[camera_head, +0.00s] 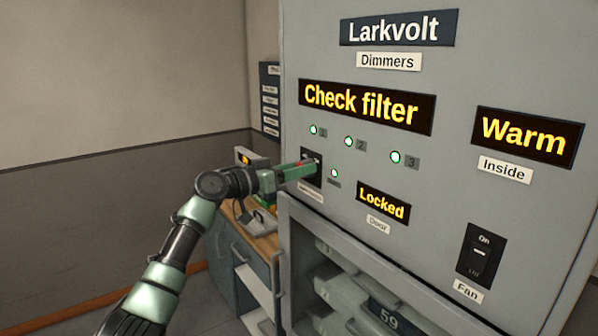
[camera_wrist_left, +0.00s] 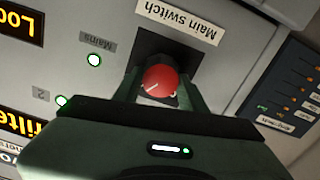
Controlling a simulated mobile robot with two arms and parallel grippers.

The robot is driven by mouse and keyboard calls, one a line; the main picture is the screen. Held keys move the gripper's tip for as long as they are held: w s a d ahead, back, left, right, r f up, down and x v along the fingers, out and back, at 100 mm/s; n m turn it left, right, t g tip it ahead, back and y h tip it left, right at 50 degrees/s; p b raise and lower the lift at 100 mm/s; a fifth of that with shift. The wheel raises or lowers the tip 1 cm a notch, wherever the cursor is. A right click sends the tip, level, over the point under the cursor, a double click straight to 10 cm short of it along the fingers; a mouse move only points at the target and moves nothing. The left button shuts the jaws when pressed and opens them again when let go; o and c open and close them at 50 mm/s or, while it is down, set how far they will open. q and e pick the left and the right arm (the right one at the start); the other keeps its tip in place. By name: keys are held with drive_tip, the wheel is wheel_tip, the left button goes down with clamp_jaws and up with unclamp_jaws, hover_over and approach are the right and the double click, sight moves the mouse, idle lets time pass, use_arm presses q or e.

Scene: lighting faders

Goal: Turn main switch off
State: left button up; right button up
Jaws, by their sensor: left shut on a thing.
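The main switch is a red round knob (camera_wrist_left: 160,81) on a dark square plate (camera_wrist_left: 185,58), with a "Main switch" label (camera_wrist_left: 178,20) beside it in the left wrist view. A white line shows on the knob. My left gripper (camera_wrist_left: 157,90) is shut on the knob, one finger on each side. In the head view my left gripper (camera_head: 306,168) reaches the cabinet's left side and hides most of the knob and plate. The green Mains lamp (camera_wrist_left: 95,60) is lit; it also shows in the head view (camera_head: 334,173). My right gripper is not in view.
The grey Larkvolt cabinet (camera_head: 450,90) has lit "Check filter" (camera_head: 360,107), "Warm" (camera_head: 524,137) and "Locked" (camera_head: 383,205) displays. Several green lamps are lit. A fan switch (camera_head: 481,255) is lower right. A workbench (camera_head: 262,245) with items stands behind my arm.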

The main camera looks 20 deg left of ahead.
use_arm(q)
drive_tip(key=shift+w+a+f+n+p, duration=0.1)
drive_tip(key=shift+n+p, duration=1)
drive_tip(key=shift+n, duration=2.8)
drive_tip(key=shift+a+f+n+p, duration=0.1)
drive_tip(key=shift+n+p, duration=0.95)
drive_tip(key=shift+n, duration=2.85)
drive_tip(key=o, duration=1.4)
drive_tip(key=shift+c, duration=0.2)
